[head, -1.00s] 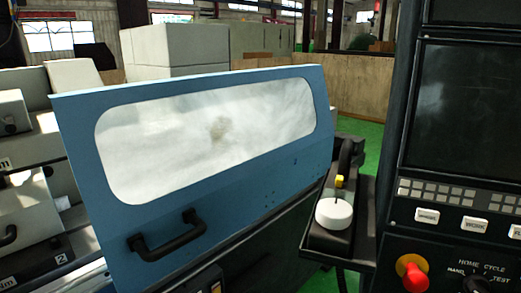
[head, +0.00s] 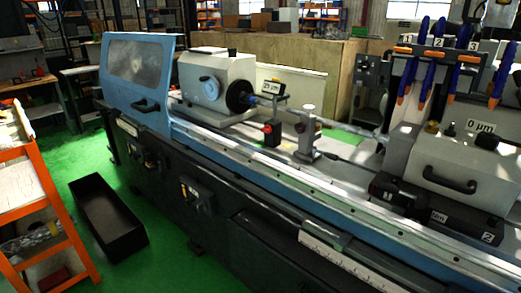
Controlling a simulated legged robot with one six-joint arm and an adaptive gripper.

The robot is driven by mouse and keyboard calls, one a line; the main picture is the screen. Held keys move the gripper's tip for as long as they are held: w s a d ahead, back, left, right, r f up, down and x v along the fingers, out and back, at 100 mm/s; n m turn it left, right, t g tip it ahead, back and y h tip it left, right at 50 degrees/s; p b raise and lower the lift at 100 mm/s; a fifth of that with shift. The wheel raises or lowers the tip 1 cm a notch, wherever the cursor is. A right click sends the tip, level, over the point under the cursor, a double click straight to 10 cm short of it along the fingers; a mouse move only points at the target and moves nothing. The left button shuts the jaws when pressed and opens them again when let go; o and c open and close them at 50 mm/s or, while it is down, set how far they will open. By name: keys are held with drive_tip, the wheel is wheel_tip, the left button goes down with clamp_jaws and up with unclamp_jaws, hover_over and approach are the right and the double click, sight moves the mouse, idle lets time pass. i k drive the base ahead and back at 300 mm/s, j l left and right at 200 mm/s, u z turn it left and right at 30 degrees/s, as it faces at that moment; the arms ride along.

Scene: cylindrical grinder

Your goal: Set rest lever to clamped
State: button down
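The long grinder bed (head: 290,190) runs across the head view. On it stands a grey post-like rest (head: 306,132) with a round base. A dark bar (head: 348,163) extends right from its base; it may be the rest lever, but I cannot tell its setting. A dark block with a red part (head: 271,132) stands just left of the rest, below a "25 µm" label plate (head: 272,87). A thin workpiece (head: 345,128) appears to run behind the rest from the chuck (head: 239,95). My gripper is not in view.
The headstock (head: 215,78) and blue door (head: 138,75) are at the left. Blue-and-orange nozzles (head: 423,66) hang above the labelled wheel-side housing (head: 465,165) at right. A black bin (head: 108,215) and orange rack (head: 50,195) stand on the green floor, which is partly clear.

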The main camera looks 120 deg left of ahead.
sight(334, 157)
drive_tip(key=j+u, duration=0.1)
drive_tip(key=u, duration=3)
drive_tip(key=i+l+u, duration=0.1)
drive_tip(key=i+u, duration=0.3)
drive_tip(key=i, duration=0.15)
drive_tip(key=i+j+z, duration=0.4)
drive_tip(key=i+j, duration=0.2)
drive_tip(key=i+j+z, duration=0.2)
drive_tip(key=j, duration=0.25)
drive_tip(key=i+j+z, duration=0.2)
drive_tip(key=j, duration=0.25)
drive_tip(key=i+j+z, duration=0.2)
drive_tip(key=i+j, duration=0.15)
drive_tip(key=j, duration=0.15)
